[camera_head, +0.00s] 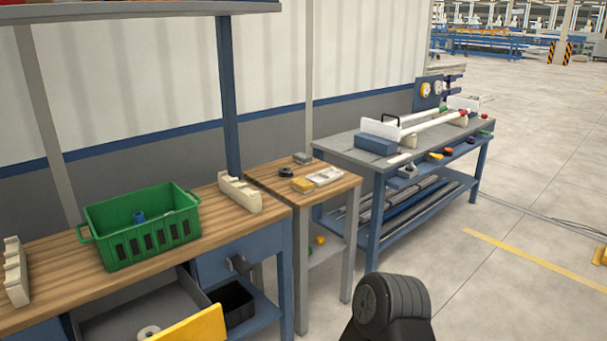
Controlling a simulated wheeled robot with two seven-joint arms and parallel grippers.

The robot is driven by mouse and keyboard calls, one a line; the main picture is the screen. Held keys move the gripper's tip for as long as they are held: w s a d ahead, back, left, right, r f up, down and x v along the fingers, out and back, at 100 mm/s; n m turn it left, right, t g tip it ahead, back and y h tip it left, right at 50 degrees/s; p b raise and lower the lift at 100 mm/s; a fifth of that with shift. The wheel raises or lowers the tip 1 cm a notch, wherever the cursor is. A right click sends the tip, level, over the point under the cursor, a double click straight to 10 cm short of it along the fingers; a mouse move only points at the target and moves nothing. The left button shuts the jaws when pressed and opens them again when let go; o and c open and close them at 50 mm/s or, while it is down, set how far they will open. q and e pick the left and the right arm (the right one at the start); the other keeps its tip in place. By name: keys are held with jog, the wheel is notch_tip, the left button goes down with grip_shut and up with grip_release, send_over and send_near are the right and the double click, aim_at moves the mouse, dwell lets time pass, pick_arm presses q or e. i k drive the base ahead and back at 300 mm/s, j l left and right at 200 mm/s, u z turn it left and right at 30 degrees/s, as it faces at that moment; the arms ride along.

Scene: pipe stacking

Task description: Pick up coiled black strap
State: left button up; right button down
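A small black coiled item (286,171), which looks like the coiled black strap, lies on the small wooden-topped table in the middle of the head view. It is too small to make out in detail. Nothing is touching it from above. A black rounded part of my own arm shows at the bottom, right of centre. Neither of my grippers is in view.
Near the strap lie a yellow block (302,185), a white tray (325,176) and a grey block (302,158). A green crate (150,251) stands on the left bench, above an open drawer (125,312). A pipe workbench (345,152) stands behind.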

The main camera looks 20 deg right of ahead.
aim_at(283, 172)
jog(key=i+l+z, duration=0.25)
jog(key=z, duration=0.15)
jog(key=i+l+z, duration=0.5)
jog(key=i+l, duration=0.2)
jog(key=i, duration=0.15)
jog(key=i+l, duration=0.25)
jog(key=i, duration=0.15)
jog(key=i+l+z, duration=0.15)
jog(key=i, duration=0.3)
jog(key=i+l, duration=0.3)
jog(key=i, duration=0.15)
jog(key=l+z, duration=0.05)
